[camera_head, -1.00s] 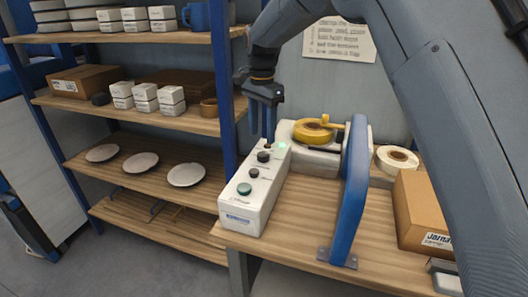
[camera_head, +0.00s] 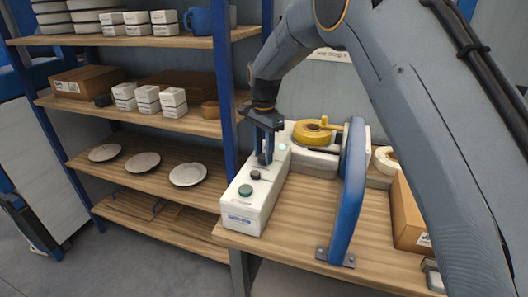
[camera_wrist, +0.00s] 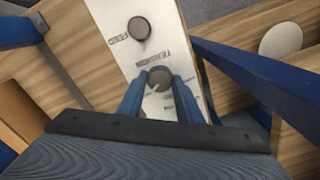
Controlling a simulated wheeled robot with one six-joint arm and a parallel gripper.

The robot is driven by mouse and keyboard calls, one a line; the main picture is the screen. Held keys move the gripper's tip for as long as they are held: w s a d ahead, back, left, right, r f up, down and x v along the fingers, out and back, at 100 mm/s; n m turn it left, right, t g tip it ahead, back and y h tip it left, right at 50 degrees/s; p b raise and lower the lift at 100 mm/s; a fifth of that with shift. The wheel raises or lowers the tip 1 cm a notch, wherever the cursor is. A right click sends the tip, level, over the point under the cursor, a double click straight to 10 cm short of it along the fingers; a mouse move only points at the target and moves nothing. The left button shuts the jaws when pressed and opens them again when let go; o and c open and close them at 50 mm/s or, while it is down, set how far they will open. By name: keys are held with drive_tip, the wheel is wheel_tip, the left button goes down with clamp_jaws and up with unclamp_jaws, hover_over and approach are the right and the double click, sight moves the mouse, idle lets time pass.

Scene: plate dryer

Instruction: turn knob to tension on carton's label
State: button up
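My gripper (camera_head: 264,158) points down over the knob farther from the button. In the wrist view my gripper (camera_wrist: 159,82) has its blue fingers on both sides of this round grey knob (camera_wrist: 160,76). The fingers look apart from it, with small gaps. The other knob (camera_wrist: 139,28) is clear of the fingers. A brown carton (camera_head: 408,218) sits at right, partly behind my arm. Its white label (camera_head: 424,240) is partly hidden and unreadable here.
A blue upright guard (camera_head: 347,200) stands mid-bench, right of the box. A yellow tape roll (camera_head: 311,132) sits on the machine behind, and a white roll (camera_head: 385,158) lies at right. A blue shelf post (camera_head: 226,100) rises close left of my gripper. Bare bench wood lies between box and guard.

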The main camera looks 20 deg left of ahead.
drive_tip(key=c, duration=0.4)
drive_tip(key=shift+c, duration=0.2)
drive_tip(key=n+b, duration=0.2)
drive_tip(key=n, duration=0.3)
drive_tip(key=shift+n, duration=0.3)
drive_tip(key=n+b, duration=0.1)
drive_tip(key=n, duration=0.5)
drive_tip(key=shift+b, duration=0.4)
drive_tip(key=n+b, duration=0.1)
drive_tip(key=n, duration=0.5)
drive_tip(key=shift+n, duration=0.3)
drive_tip(key=n+b, duration=0.1)
drive_tip(key=n, duration=0.4)
drive_tip(key=shift+r+n, duration=0.1)
drive_tip(key=shift+n, duration=0.2)
